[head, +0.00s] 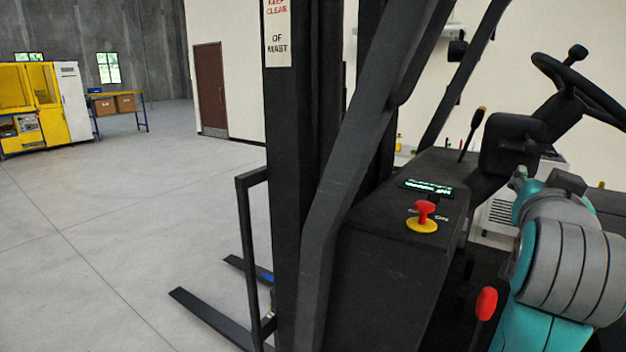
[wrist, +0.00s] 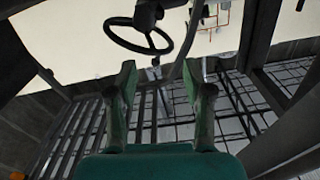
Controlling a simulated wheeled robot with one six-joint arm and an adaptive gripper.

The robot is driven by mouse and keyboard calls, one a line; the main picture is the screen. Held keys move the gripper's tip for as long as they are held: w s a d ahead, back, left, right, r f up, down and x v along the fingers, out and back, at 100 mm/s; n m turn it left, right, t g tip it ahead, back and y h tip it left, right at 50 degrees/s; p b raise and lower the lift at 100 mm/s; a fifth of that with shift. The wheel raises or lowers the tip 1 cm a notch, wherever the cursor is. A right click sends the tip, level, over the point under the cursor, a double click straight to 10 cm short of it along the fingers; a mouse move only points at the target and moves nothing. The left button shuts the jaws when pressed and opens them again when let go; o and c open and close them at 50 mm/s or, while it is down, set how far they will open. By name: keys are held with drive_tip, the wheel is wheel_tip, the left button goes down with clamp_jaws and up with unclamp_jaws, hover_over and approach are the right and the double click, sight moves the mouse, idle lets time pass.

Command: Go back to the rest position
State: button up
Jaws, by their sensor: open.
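My gripper (wrist: 160,78) shows in the wrist view with its two green fingers spread apart. Nothing is between them. Thin copper-coloured tubing (wrist: 211,29) shows on a pale wall in the upper right of the wrist view, well beyond the fingers. In the head view my teal and grey arm is folded at the lower right, and the gripper itself is not visible there.
A black forklift mast (head: 300,180) and its dark console (head: 390,265) fill the middle. A red button (head: 424,212) on a yellow base sits on the console. A steering wheel (head: 575,85) is upper right. A yellow cabinet (head: 45,95) stands far left; the floor there is clear.

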drive_tip(key=w+a+f+n+t+y, duration=0.1)
drive_tip(key=a+f+n, duration=0.1)
drive_tip(key=f, duration=0.7)
drive_tip(key=w+a+f+n+y, duration=0.1)
drive_tip(key=f+n+y, duration=0.1)
drive_tip(key=f, duration=0.7)
drive_tip(key=s+a+f+n+y, duration=0.2)
drive_tip(key=s+a+f, duration=0.15)
drive_tip(key=f, duration=0.55)
drive_tip(key=s+a+f+n+y, duration=0.1)
drive_tip(key=s+a+f+n, duration=0.1)
drive_tip(key=s+f, duration=0.5)
drive_tip(key=s+a+f+n+y, duration=0.1)
drive_tip(key=s+a+f+y, duration=0.25)
drive_tip(key=s+f, duration=0.95)
drive_tip(key=s+a+g, duration=0.1)
drive_tip(key=s+a, duration=0.1)
drive_tip(key=s, duration=1.7)
drive_tip(key=shift+s+a+f, duration=0.15)
drive_tip(key=shift+s+a, duration=0.05)
drive_tip(key=shift+s, duration=0.2)
drive_tip(key=shift+y, duration=0.25)
